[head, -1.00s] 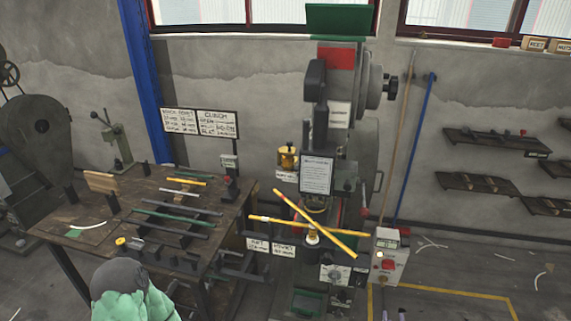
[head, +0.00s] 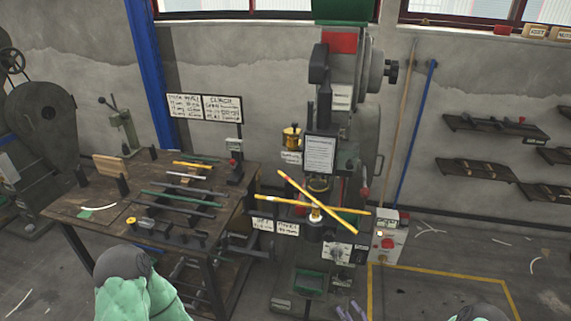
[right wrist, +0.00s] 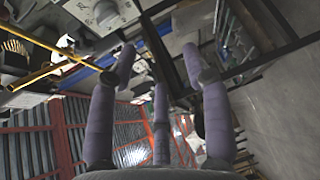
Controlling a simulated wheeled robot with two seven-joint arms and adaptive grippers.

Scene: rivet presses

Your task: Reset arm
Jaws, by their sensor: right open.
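The rivet press (head: 340,95) stands against the wall, right of the workbench. Two yellow bars cross at its work point, one nearly level (head: 345,211) and one slanted (head: 295,184). My right gripper (head: 352,308) shows only as purple fingertips at the bottom edge of the head view, in front of the press base. In the right wrist view its purple fingers (right wrist: 160,72) are spread, with nothing between them. A yellow bar (right wrist: 38,76) shows at the left there, apart from the fingers. My left gripper is out of view.
The workbench (head: 75,204) at left holds several rods and small parts. A control box (head: 388,243) with a red button stands right of the press. Wall shelves (head: 495,126) are at right. The floor inside the yellow line (head: 440,266) looks clear.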

